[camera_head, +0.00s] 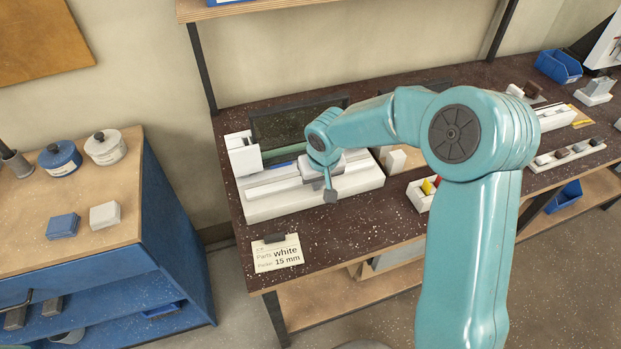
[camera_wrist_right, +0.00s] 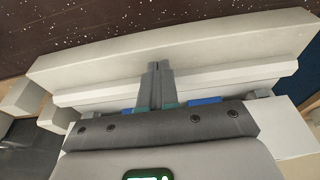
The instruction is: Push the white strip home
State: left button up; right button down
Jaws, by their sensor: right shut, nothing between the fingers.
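The long pale clamp fixture (camera_head: 315,203) lies near the front left of the dark bench, with a raised white block (camera_head: 243,155) at its left end. The white strip (camera_head: 272,184) lies lengthwise along it. In the right wrist view, a white strip (camera_wrist_right: 220,76) runs beside the pale fixture body (camera_wrist_right: 200,42). My right gripper (camera_wrist_right: 154,68) is shut and empty, with its fingertips over the strip close to the fixture body. Whether they touch is unclear. In the head view my wrist covers the strip's right part. My left gripper is not in view.
A card (camera_head: 278,255) reading "Parts white" and "15 mm" lies in front of the fixture. A dark panel (camera_head: 285,125) stands behind it. A small white bin (camera_head: 420,195) with coloured pieces sits to the right. The front left bench edge is mostly clear.

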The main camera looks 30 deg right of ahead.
jog(key=shift+w, duration=0.15)
dwell(0.3)
jog(key=shift+w+d+p, duration=0.2)
jog(key=shift+w+p, duration=0.1)
jog(key=shift+w, duration=0.55)
jog(key=shift+w+d+p, duration=0.2)
jog(key=shift+w+p, duration=0.1)
jog(key=shift+w, duration=0.5)
jog(key=shift+w+d+p, duration=0.2)
jog(key=shift+w+p, duration=0.1)
jog(key=shift+w, duration=0.55)
jog(key=shift+w+d, duration=0.15)
jog(key=shift+w, duration=0.45)
jog(key=shift+s, duration=0.1)
